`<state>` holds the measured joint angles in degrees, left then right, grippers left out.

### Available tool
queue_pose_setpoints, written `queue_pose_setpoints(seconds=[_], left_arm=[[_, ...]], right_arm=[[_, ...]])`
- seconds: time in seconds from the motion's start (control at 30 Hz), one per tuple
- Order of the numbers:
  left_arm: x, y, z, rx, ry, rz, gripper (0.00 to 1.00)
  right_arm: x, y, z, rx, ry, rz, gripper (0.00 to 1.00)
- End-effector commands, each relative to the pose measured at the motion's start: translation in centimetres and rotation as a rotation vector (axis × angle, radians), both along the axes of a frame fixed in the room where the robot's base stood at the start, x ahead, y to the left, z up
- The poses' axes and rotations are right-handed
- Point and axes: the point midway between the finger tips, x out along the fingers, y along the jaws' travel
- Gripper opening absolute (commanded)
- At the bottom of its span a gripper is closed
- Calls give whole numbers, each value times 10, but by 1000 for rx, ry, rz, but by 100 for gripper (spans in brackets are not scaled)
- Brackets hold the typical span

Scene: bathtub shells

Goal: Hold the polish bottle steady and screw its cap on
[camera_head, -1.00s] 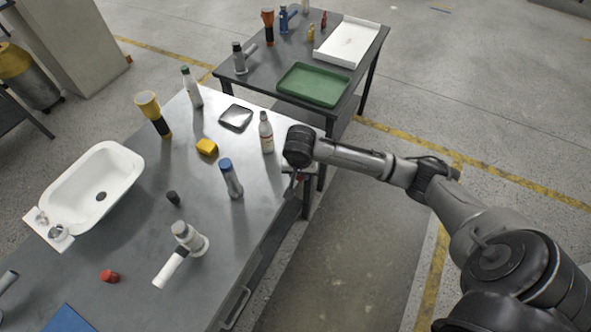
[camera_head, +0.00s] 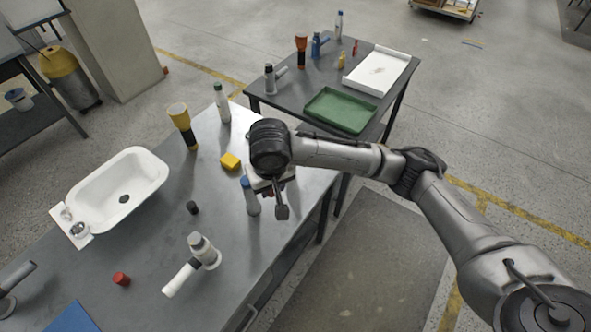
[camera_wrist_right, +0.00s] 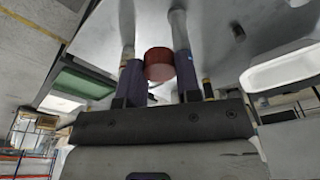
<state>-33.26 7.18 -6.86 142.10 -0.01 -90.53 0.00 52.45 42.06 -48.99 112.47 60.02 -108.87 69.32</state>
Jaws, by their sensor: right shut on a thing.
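My right gripper (camera_head: 268,190) hangs above the right part of the steel table. In the right wrist view, a dark red cylinder that looks like a cap (camera_wrist_right: 159,64) sits between its two fingers, and the gripper is shut on it. I cannot tell which bottle is the polish bottle. A grey bottle with a blue top (camera_head: 251,197) stands upright just left of the gripper. A white bottle with a dark top (camera_head: 222,103) stands farther back. The white bottle with a red label is hidden behind my right arm. My left gripper is out of view.
A yellow block (camera_head: 230,161), a dark cap (camera_head: 192,208), a red cap (camera_head: 121,279), a white basin (camera_head: 146,168) and a grey-white fixture (camera_head: 203,252) are on the table. A yellow-topped tool (camera_head: 180,117) stands behind. A second table holds a green tray (camera_head: 340,108) and white tray (camera_head: 403,58).

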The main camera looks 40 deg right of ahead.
Motion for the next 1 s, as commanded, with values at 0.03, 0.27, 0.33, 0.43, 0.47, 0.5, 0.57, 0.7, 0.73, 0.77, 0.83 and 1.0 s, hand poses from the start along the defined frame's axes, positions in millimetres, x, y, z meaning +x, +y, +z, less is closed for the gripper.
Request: queue_pose_setpoints(seconds=[0.03, 0.27, 0.33, 0.43, 0.47, 0.5, 0.57, 0.7, 0.73, 0.77, 0.83, 1.0], left_arm=[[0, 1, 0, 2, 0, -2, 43], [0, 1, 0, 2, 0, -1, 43], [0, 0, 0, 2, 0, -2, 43], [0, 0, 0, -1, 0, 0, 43], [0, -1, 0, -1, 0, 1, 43], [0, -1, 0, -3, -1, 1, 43], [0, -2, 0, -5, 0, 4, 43], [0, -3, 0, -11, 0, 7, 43], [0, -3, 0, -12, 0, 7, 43], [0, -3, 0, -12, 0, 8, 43], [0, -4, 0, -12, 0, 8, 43], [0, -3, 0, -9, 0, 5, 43]], right_arm=[[0, 9, 15, -2, -8, 56, 10], [-9, 31, 51, -1, -3, 236, 10], [-11, 34, 56, 0, -1, 260, 10], [-13, 36, 59, 1, 1, 278, 10], [-13, 36, 59, 0, 1, 281, 10], [-13, 37, 59, 1, 2, 282, 10], [-13, 37, 59, 1, 2, 282, 10], [-13, 36, 59, 1, 1, 281, 10], [-13, 36, 59, 1, 1, 280, 10], [-13, 36, 59, 1, 1, 280, 10], [-13, 36, 59, 1, 1, 280, 10], [-13, 36, 59, 1, 1, 279, 10]])
